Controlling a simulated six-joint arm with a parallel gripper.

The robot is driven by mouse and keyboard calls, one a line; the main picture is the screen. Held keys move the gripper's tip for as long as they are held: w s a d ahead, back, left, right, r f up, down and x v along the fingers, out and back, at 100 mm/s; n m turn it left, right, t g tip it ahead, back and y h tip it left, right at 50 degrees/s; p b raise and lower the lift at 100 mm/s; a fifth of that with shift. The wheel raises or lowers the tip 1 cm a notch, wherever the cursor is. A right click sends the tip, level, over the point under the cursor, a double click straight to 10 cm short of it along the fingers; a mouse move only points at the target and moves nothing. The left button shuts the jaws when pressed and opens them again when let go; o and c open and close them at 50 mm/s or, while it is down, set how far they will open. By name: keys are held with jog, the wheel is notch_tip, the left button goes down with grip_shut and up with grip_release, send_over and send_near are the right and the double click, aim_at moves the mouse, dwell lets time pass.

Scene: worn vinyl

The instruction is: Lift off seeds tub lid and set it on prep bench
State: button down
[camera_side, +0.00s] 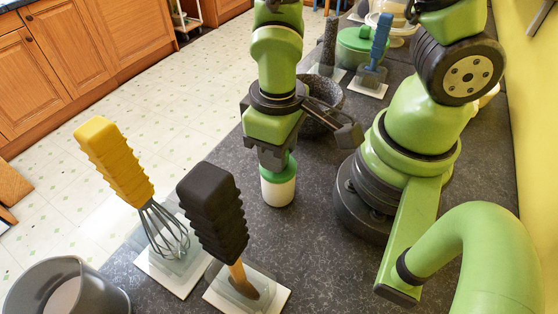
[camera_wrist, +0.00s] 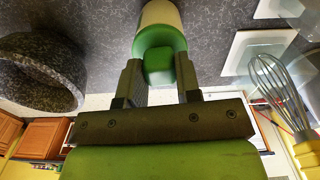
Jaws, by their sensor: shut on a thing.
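The seeds tub (camera_side: 278,192) is a small cream cylinder standing upright on the dark speckled prep bench (camera_side: 330,258). Its green lid (camera_side: 290,168) sits on top, and I see no gap between lid and tub. My gripper (camera_side: 277,160) points down over the tub, its fingertips at the lid. In the wrist view the two fingers (camera_wrist: 160,82) stand either side of the lid's green knob (camera_wrist: 158,63) and are shut on it. The cream tub (camera_wrist: 160,14) shows beyond the lid.
A stone mortar (camera_side: 322,98) stands close behind my gripper. A yellow-handled whisk (camera_side: 120,165) and a black-handled tool (camera_side: 212,215) stand in holders at the front left, near a grey pot (camera_side: 68,290). A green pot (camera_side: 358,45) and blue-handled tool (camera_side: 380,40) are farther back. Bench in front of the tub is clear.

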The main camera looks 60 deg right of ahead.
jog(key=shift+r, duration=0.25)
jog(key=shift+r, duration=1.95)
jog(key=w+f, duration=0.5)
jog(key=w, duration=0.7)
jog(key=shift+a, duration=0.15)
jog(key=shift+f, duration=0.15)
jog(key=shift+f, duration=2.35)
jog(key=shift+f, duration=0.6)
jog(key=c, duration=0.7)
grip_release()
jog(key=shift+c, duration=0.2)
